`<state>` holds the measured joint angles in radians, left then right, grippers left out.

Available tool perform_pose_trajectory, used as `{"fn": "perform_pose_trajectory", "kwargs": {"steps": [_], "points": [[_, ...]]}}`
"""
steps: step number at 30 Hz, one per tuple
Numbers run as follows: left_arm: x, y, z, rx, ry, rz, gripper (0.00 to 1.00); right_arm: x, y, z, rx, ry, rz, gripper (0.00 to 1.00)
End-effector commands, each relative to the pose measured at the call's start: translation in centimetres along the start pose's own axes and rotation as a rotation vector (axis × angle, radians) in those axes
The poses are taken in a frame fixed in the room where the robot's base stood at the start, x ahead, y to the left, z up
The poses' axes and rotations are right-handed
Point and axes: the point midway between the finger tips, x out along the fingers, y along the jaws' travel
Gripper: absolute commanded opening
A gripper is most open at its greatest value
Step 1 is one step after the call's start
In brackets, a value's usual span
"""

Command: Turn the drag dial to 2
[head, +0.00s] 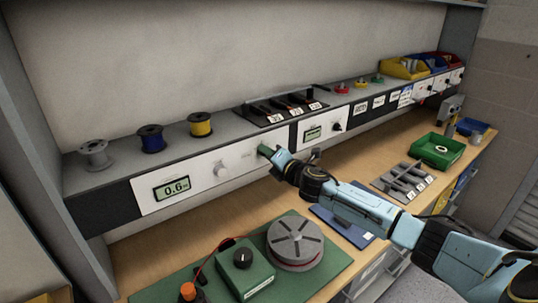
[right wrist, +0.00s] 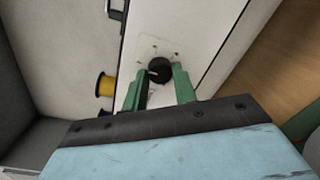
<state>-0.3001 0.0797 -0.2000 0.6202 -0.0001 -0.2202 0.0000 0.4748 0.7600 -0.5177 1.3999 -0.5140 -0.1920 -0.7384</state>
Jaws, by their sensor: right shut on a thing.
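My right gripper (head: 266,151) reaches the right end of the white shelf panel (head: 165,208) that has the 0.6 display (head: 175,188). In the right wrist view its green fingers (right wrist: 161,77) are shut on a black dial (right wrist: 159,68) with a light pointer mark, and small marks surround it on the white panel. In the head view the gripper hides this dial. No label reading "drag" is legible, and I cannot read the dial's setting. My left gripper is not in view.
A pale knob (head: 221,170) sits left of my gripper, and a second panel with a black knob (head: 337,127) is to the right. Spools (head: 151,138) stand on the shelf above. Below, a green box (head: 245,271) and a grey disc (head: 296,240) sit on a green mat.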

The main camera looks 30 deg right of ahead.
Motion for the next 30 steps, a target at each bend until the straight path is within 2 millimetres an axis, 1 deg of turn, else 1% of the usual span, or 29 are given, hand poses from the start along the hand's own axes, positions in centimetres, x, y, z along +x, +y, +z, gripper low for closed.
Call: {"fn": "perform_pose_trajectory", "kwargs": {"steps": [6, 18, 19, 23, 24, 30], "points": [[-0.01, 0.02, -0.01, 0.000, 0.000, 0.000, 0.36, -0.01, -0.04, -0.03, -0.037, -0.002, -0.001, 0.05], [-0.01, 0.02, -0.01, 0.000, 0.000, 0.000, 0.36, -0.01, -0.06, -0.03, -0.041, -0.002, -0.001, 0.05], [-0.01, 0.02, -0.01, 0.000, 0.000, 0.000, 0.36, -0.01, -0.06, -0.03, -0.041, -0.002, -0.001, 0.30], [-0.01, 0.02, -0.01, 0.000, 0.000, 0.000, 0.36, -0.01, -0.05, -0.03, -0.041, -0.002, -0.001, 0.47], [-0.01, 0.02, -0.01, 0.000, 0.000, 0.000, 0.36, -0.01, -0.05, -0.02, -0.041, -0.002, -0.001, 0.49], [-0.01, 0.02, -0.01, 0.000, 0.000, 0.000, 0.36, -0.01, -0.03, -0.02, -0.040, -0.002, -0.001, 0.49]]}}
